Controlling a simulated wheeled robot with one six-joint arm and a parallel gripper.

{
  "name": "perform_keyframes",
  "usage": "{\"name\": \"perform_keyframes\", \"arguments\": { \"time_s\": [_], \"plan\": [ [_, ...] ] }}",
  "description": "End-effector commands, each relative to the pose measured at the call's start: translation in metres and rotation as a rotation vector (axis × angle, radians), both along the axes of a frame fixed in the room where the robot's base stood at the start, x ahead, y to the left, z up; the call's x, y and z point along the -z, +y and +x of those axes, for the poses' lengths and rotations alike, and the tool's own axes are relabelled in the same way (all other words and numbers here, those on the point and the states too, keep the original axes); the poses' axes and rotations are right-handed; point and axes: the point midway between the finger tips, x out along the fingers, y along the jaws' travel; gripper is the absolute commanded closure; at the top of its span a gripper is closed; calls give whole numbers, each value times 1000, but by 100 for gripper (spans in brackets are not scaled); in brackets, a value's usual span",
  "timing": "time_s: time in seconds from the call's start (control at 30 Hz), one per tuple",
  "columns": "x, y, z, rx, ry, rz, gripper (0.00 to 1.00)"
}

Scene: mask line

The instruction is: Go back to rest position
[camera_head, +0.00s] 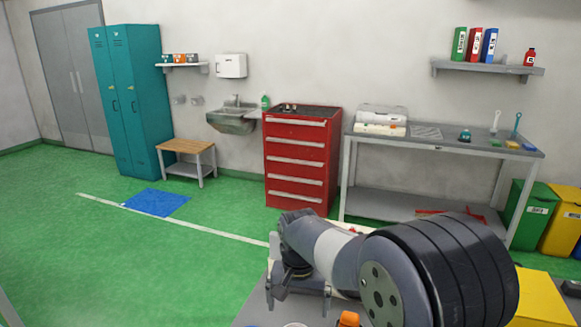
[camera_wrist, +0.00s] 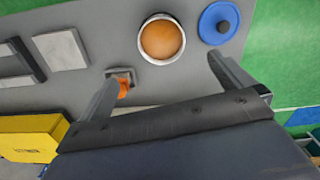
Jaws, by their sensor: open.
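My gripper (camera_wrist: 162,80) is open in the wrist view, with its two fingers spread wide and nothing between them that it grips. In the head view my gripper (camera_head: 298,300) shows at the end of my arm, low in the middle, over the near grey worktop (camera_head: 252,313). An orange round thing in a light container (camera_wrist: 162,39) and a blue round lid (camera_wrist: 219,23) are on the worktop beyond the fingers. A small orange-topped item (camera_wrist: 122,82) is beside the left finger; I cannot tell whether they touch.
A yellow box (camera_head: 540,300) is at the right of my arm, also in the wrist view (camera_wrist: 30,138). A red drawer cabinet (camera_head: 300,160), a grey workbench (camera_head: 440,142), teal lockers (camera_head: 132,100) and a wooden bench (camera_head: 187,146) line the wall.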

Motion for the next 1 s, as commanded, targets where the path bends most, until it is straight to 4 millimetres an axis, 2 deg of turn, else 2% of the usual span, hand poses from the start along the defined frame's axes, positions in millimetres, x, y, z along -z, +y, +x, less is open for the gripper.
{"name": "perform_keyframes", "arguments": {
  "time_s": [0.03, 0.3, 0.5, 0.7, 1.0],
  "plan": [
    [10, -1, -2, 1, 9, -3, 0],
    [54, -1, -2, 1, 9, -3, 0],
    [82, 0, -1, 1, 6, -2, 0],
    [93, 0, -1, 1, 4, -1, 0],
    [94, 0, -1, 1, 3, -2, 0]
  ]
}}
